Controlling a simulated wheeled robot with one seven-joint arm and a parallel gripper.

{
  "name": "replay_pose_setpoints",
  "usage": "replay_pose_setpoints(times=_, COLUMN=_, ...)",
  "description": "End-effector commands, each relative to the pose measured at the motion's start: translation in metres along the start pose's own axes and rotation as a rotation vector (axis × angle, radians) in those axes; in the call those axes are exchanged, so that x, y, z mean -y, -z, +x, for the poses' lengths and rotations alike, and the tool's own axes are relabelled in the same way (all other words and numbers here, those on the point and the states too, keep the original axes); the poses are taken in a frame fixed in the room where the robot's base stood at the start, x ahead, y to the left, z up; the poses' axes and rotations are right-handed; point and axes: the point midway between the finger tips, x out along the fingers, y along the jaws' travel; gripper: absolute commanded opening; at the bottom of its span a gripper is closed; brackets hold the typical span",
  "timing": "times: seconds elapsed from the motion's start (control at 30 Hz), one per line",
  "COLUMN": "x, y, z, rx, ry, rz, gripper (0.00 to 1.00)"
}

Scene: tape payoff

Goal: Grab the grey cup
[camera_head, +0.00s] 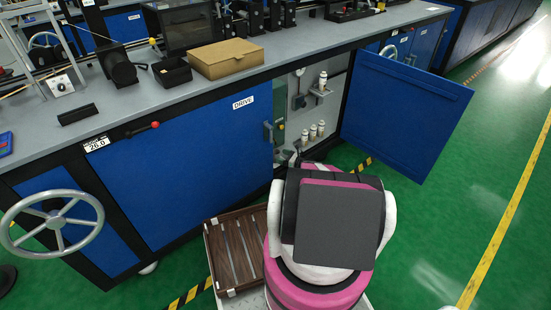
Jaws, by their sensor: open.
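I cannot make out a grey cup for certain. Several small white bottle-like or cup-like things stand in the open cabinet: one on the upper shelf bracket (322,81) and a group lower down (313,131). What looks like my gripper (288,157) shows only in part, small and dark, at the lower left of the cabinet opening. It is open, below and left of the lower white group. I see nothing between its fingers.
A blue cabinet door (405,112) stands swung out to the right. The grey worktop (200,95) carries a cardboard box (226,58) and dark equipment. A handwheel (55,222) juts out at the left. A brown slatted tray (211,255) is beside my arm. Green floor (450,225) is clear at the right.

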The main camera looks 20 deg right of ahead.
Motion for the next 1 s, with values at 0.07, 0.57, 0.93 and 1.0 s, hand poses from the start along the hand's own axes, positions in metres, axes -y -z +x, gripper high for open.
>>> replay_pose_setpoints(times=0.07, x=0.000, y=0.001, z=0.008, rx=0.000, ry=-0.001, rz=0.000, gripper=0.87)
replay_pose_setpoints(times=0.57, x=-0.001, y=0.003, z=0.048, rx=0.000, ry=0.000, rz=-0.001, gripper=0.87)
replay_pose_setpoints(times=0.93, x=-0.001, y=0.003, z=0.048, rx=0.000, ry=-0.001, rz=-0.001, gripper=0.29)
replay_pose_setpoints(times=1.0, x=-0.001, y=0.003, z=0.048, rx=0.000, ry=-0.001, rz=-0.001, gripper=0.29)
